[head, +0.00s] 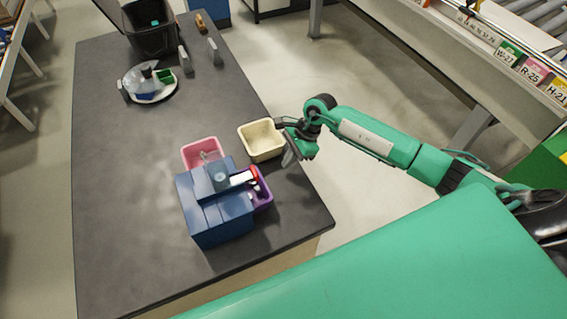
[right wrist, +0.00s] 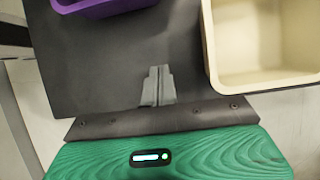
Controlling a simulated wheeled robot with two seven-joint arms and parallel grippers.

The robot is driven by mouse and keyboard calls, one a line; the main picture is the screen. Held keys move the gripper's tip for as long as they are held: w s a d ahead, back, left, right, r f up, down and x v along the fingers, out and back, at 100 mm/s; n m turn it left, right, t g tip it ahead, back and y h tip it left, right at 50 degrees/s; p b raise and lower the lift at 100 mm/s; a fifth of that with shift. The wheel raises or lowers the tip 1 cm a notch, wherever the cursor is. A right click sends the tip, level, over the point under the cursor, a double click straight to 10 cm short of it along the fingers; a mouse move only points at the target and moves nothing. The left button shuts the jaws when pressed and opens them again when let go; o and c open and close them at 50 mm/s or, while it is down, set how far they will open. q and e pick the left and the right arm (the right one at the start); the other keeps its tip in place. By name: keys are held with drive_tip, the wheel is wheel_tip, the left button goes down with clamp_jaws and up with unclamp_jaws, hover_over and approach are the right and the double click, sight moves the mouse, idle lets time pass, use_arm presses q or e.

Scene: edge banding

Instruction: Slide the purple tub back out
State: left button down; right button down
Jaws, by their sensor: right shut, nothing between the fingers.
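The purple tub (head: 262,191) is tucked against the right side of the blue machine (head: 219,208), and much of it is hidden by the machine. In the right wrist view a part of the purple tub (right wrist: 104,8) shows at the top left. My right gripper (head: 289,157) is shut and empty, just right of the cream tub, above the table's right edge. In the right wrist view its fingertips (right wrist: 157,85) are together, apart from the purple tub. My left gripper is not in view.
The cream tub (head: 261,140) stands by the table's right edge; it also shows in the right wrist view (right wrist: 262,45). A pink tub (head: 202,153) sits behind the machine. A round plate with items (head: 151,84) and a black bin (head: 152,35) are farther back. The table's left side (head: 115,190) is clear.

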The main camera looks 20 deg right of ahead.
drive_tip(key=shift+d, duration=0.5)
drive_tip(key=shift+r, duration=0.15)
drive_tip(key=r+p, duration=0.1)
drive_tip(key=r, duration=0.1)
drive_tip(key=a+r, duration=0.1)
drive_tip(key=r, duration=0.2)
drive_tip(key=shift+a+p, duration=0.15)
drive_tip(key=shift+p, duration=0.25)
idle(0.5)
